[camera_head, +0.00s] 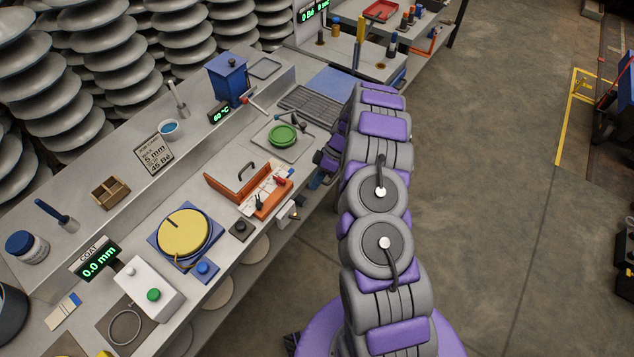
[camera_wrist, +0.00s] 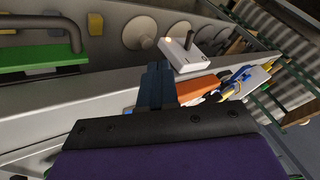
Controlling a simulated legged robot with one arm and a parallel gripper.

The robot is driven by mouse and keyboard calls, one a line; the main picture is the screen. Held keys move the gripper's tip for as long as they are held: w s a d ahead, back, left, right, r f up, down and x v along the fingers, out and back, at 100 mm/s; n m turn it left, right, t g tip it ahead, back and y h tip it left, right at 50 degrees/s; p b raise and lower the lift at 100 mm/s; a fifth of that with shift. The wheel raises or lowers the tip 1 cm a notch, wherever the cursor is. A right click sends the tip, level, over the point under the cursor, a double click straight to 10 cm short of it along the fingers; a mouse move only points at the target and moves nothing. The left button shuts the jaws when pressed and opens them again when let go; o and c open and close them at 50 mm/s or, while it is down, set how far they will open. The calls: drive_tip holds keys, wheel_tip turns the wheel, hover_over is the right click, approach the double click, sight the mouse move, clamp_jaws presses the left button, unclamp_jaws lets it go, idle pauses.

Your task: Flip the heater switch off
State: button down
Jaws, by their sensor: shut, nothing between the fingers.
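A small white box with a dark lever, which looks like the heater switch, is on the bench's front edge (camera_head: 288,213). It also shows in the wrist view (camera_wrist: 186,54), its lever sticking out. No label on it is readable. My gripper (camera_head: 318,180) is at the bench front, beyond the switch box and beside the orange case. In the wrist view its dark blue fingers (camera_wrist: 157,72) are shut and empty, with their tips beside the box; whether they touch it I cannot tell. A blue heater-like unit (camera_head: 228,79) stands on the back shelf, with a display reading 60 °C (camera_head: 221,114).
An open orange case (camera_head: 233,190) holds small tools near the switch box. A green dish (camera_head: 282,136) and a yellow disc (camera_head: 184,233) are on the bench. A green part with a grey handle (camera_wrist: 40,54) is left in the wrist view.

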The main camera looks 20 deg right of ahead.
sight(295, 217)
drive_tip(key=s+a+f+b, duration=0.1)
drive_tip(key=s+a+f, duration=0.4)
drive_tip(key=a, duration=0.1)
drive_tip(key=shift+f+b, duration=0.25)
drive_tip(key=shift+b, duration=0.05)
drive_tip(key=shift+d+b, duration=0.2)
drive_tip(key=shift+b, duration=0.1)
